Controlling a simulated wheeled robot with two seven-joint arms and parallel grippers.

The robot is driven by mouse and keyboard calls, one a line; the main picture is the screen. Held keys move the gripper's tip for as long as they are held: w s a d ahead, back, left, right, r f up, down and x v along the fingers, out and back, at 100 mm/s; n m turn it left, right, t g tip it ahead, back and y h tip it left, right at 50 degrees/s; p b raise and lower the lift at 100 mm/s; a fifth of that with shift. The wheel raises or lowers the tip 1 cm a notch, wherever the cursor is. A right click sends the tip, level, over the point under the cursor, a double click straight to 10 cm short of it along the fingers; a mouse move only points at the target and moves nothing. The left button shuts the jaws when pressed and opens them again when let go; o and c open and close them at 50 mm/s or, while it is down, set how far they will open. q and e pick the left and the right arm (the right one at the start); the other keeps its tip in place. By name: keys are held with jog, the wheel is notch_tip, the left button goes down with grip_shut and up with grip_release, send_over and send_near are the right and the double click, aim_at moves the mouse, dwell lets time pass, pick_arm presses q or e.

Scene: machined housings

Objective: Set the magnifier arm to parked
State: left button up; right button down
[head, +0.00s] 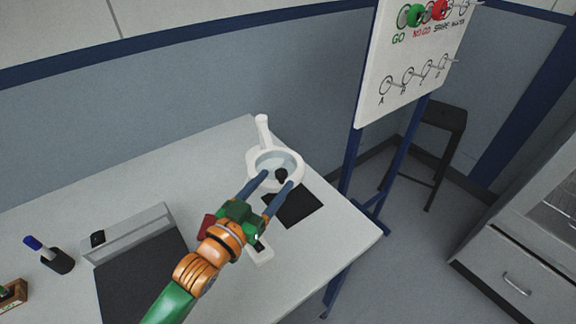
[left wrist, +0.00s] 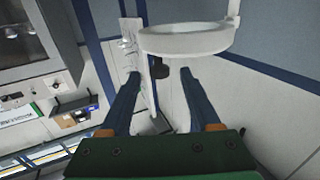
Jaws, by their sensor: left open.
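The magnifier (head: 254,158) is a white ring around a clear lens, above the back right part of the table. A white arm (head: 263,130) runs from the ring toward the back edge. A small black knob (head: 281,174) shows at the ring's near side. My left gripper (head: 278,180) is open, its two blue fingers reaching to the ring's near side with the knob between their tips in the picture. In the left wrist view the white ring (left wrist: 185,42) is just beyond the fingertips, and the black knob (left wrist: 178,73) shows between them. I cannot tell whether they touch. My right gripper is not in view.
A black square mat (head: 296,208) lies on the white table (head: 340,240). A grey box (head: 125,232), dark mat (head: 140,280) and pen holder (head: 57,262) are at left. A board with hooks (head: 400,65) stands beyond the right end. A stool (head: 440,120) stands behind it.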

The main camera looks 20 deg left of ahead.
aim_at(285, 170)
pick_arm(q)
jog(key=shift+w+d+r, duration=0.15)
jog(key=shift+w, duration=0.05)
jog(key=p+x, duration=0.1)
jog(key=x, duration=0.4)
jog(key=shift+w, duration=0.4)
jog(key=shift+w+d+p, duration=0.2)
jog(key=shift+w+p, duration=0.1)
jog(key=shift+w, duration=0.1)
jog(key=shift+s, duration=0.1)
grip_shut()
dwell(0.4)
